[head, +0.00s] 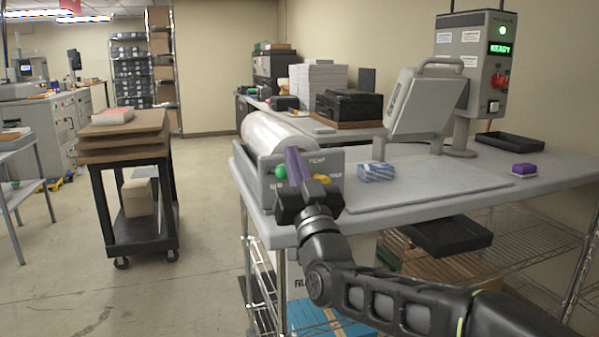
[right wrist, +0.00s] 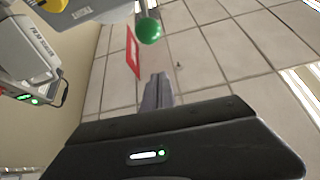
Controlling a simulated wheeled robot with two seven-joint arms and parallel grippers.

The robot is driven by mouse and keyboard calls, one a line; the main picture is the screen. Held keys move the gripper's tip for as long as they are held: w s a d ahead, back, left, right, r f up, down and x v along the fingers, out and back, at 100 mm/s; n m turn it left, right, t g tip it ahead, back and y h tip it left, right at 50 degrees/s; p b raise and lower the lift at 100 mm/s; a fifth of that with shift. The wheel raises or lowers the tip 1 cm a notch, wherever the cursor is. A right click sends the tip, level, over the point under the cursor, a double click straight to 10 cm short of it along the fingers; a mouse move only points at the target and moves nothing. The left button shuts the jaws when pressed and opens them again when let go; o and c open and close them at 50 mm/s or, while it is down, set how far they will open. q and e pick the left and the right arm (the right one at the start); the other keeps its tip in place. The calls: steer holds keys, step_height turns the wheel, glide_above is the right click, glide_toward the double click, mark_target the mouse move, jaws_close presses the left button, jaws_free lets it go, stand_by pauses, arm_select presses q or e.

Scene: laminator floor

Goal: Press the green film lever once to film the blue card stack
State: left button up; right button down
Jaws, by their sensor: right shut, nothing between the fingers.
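The green film lever's round knob (head: 281,172) sticks out at the left of the grey front panel of the film unit. It also shows in the right wrist view (right wrist: 149,30), ahead of the fingertips with a visible gap. My right gripper (head: 292,153) is shut and empty, just right of the green knob in the head view and in front of the panel. It hides part of the panel. The blue card stack (head: 376,172), blue and white, sits on the grey worktable to the right of the panel. My left gripper is not in view.
A yellow knob (head: 322,179) is on the same panel, close right of my gripper. A clear film roll (head: 272,133) lies behind the panel. A control box (head: 499,49) shows READY in green. A purple block (head: 523,169) and a black tray (head: 510,142) are at the right.

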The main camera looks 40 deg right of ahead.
mark_target(277, 170)
steer(key=w+f, duration=0.1)
steer(key=w+d+f, duration=0.1)
steer(key=w, duration=0.1)
steer(key=shift+f, duration=0.3)
